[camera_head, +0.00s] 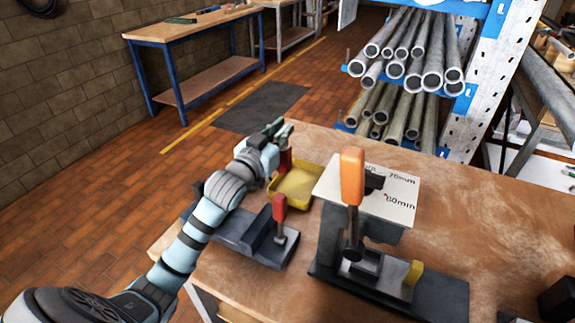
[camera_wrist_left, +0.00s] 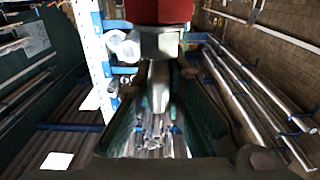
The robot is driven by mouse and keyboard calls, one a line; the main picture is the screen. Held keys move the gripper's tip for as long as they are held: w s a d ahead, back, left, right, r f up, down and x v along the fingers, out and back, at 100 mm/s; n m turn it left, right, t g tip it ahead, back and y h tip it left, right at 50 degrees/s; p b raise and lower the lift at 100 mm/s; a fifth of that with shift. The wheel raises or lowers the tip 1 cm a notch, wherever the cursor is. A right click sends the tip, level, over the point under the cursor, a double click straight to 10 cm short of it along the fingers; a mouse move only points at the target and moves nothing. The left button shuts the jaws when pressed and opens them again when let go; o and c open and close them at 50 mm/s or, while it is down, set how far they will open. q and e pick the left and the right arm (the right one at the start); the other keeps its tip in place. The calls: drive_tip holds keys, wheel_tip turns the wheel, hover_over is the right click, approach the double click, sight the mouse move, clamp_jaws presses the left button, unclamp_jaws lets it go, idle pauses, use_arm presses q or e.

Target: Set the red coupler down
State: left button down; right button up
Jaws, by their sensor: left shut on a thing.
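My left gripper (camera_head: 278,132) is over the far left part of the wooden bench, shut on the red coupler (camera_head: 285,160). The coupler shows as a dark red piece hanging at the gripper, just behind the yellow tray (camera_head: 300,184); whether it touches anything below I cannot tell. In the left wrist view the coupler (camera_wrist_left: 160,10) is a red body at the top edge, with a grey metal hex and stem below it between the fingers (camera_wrist_left: 160,105). My right gripper is not in view.
A dark fixture with a red-handled clamp (camera_head: 279,208) stands in front of the tray. A press with an orange handle (camera_head: 352,178) and a white marked sheet (camera_head: 400,205) are to the right. The bench's right part (camera_head: 480,230) is mostly clear. Pipes (camera_head: 432,78) fill the rack behind.

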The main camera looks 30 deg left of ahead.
sight(283, 157)
use_arm(q)
drive_tip(key=f, duration=0.2)
drive_tip(key=f+b, duration=0.1)
drive_tip(key=f, duration=0.4)
drive_tip(key=shift+w+d+f+b, duration=0.1)
drive_tip(key=shift+w+f+b, duration=0.2)
drive_tip(key=shift+f+b, duration=0.05)
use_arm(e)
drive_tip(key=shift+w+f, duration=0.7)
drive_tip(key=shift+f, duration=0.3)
use_arm(q)
drive_tip(key=c, duration=1.7)
unclamp_jaws()
drive_tip(key=shift+f, duration=0.1)
drive_tip(key=shift+o, duration=0.2)
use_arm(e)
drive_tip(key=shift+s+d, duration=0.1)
use_arm(q)
drive_tip(key=shift+s, duration=0.25)
drive_tip(key=s, duration=1.1)
drive_tip(key=shift+s+d+p, duration=0.2)
drive_tip(key=shift+s+p, duration=0.1)
drive_tip(key=shift+p, duration=0.15)
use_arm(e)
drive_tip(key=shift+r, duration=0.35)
